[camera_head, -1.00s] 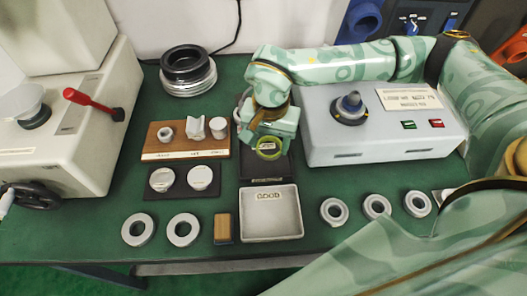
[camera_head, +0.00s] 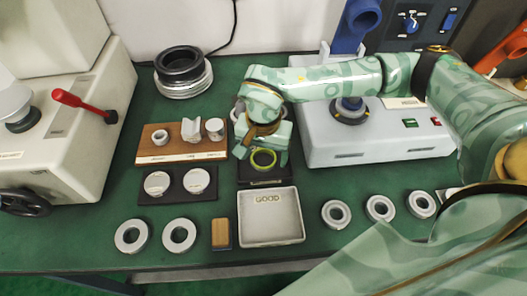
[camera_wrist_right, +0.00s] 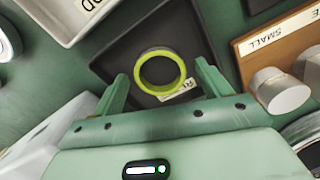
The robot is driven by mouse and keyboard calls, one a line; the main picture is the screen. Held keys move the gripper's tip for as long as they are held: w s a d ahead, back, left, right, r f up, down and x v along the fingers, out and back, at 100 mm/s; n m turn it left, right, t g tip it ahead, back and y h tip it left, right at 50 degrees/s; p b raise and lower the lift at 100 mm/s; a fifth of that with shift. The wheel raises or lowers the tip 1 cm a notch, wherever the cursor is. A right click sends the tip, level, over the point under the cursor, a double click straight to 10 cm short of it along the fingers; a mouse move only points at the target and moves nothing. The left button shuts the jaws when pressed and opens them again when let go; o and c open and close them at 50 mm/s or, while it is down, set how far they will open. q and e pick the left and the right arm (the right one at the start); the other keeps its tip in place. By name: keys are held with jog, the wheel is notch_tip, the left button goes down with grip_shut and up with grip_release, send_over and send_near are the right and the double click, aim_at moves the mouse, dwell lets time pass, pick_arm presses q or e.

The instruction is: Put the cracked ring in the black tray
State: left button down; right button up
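A yellow-green ring (camera_head: 263,167) is at the black tray (camera_head: 250,177), behind the white tray. In the right wrist view the ring (camera_wrist_right: 160,92) appears within the black tray (camera_wrist_right: 120,48), beside its partly hidden label. No crack can be made out. My right gripper (camera_head: 262,154) is just above the tray. In the wrist view its two fingers (camera_wrist_right: 162,72) stand apart on either side of the ring, with a gap at each side. Whether the ring lies flat on the floor of the tray is hard to tell. My left gripper is out of view.
A white tray labelled GOOD (camera_head: 270,229) stands in front. Grey rings lie left (camera_head: 131,236) and right (camera_head: 336,214) of it. A wooden block (camera_head: 221,233), a wooden stand (camera_head: 150,149) with small parts and a grey machine (camera_head: 345,145) are close by.

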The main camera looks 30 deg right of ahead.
aim_at(263, 158)
pick_arm(q)
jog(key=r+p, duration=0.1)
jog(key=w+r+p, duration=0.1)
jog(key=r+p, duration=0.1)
jog(key=p, duration=0.1)
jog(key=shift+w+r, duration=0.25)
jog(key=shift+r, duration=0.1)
pick_arm(e)
notch_tip(263, 158, up, 12)
jog(key=shift+r, duration=0.15)
